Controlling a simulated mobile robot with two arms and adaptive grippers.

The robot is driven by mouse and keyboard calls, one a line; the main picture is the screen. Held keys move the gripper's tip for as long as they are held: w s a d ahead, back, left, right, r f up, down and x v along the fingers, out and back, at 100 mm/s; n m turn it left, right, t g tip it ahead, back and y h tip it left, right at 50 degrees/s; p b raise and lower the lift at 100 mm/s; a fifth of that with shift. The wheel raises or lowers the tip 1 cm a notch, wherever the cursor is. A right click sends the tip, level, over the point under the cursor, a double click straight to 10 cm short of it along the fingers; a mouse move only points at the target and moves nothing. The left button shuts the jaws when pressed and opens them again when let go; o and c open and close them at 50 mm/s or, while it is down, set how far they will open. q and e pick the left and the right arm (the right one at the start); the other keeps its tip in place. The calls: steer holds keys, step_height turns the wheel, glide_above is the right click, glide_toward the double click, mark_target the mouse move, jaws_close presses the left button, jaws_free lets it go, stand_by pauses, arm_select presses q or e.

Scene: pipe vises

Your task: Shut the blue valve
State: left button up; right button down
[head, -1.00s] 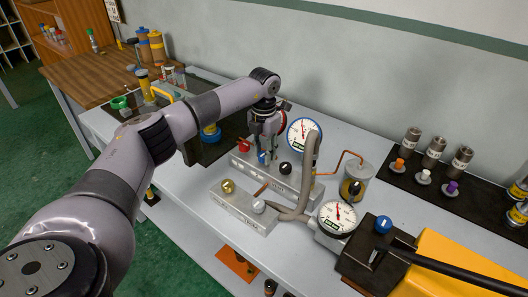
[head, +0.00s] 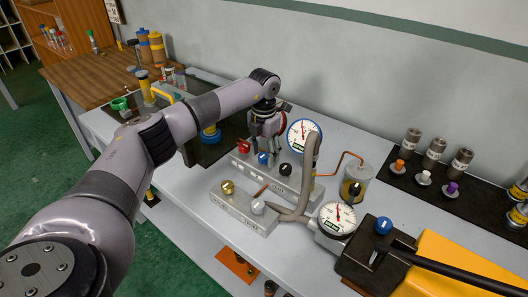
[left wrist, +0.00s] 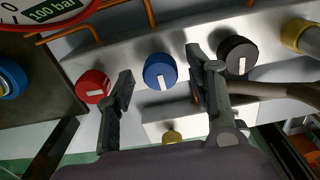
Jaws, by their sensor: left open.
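The blue valve (head: 264,158) is a round knob on a grey metal manifold block (head: 285,190), between a red knob (head: 244,147) and a black knob (head: 285,170). My left gripper (head: 266,136) is over the blue valve, pointing down. In the left wrist view the blue valve (left wrist: 158,70) appears between the two open fingers (left wrist: 160,62), with visible gaps on both sides. Its white mark runs nearly upright in that view. The red knob (left wrist: 93,86) is beyond the left finger and the black knob (left wrist: 238,54) is beside the right finger. My right gripper is not in view.
A large gauge (head: 304,134) stands behind the block. A lower block with a brass knob (head: 228,187) is in front. A grey hose (head: 308,170), a second gauge (head: 337,218) and a yellow pump with another blue knob (head: 383,225) are to the right.

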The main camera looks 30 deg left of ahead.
mark_target(264, 155)
arm_select(q)
steer(key=shift+r, duration=0.1)
step_height(264, 155, up, 12)
stand_by(0.5)
stand_by(0.4)
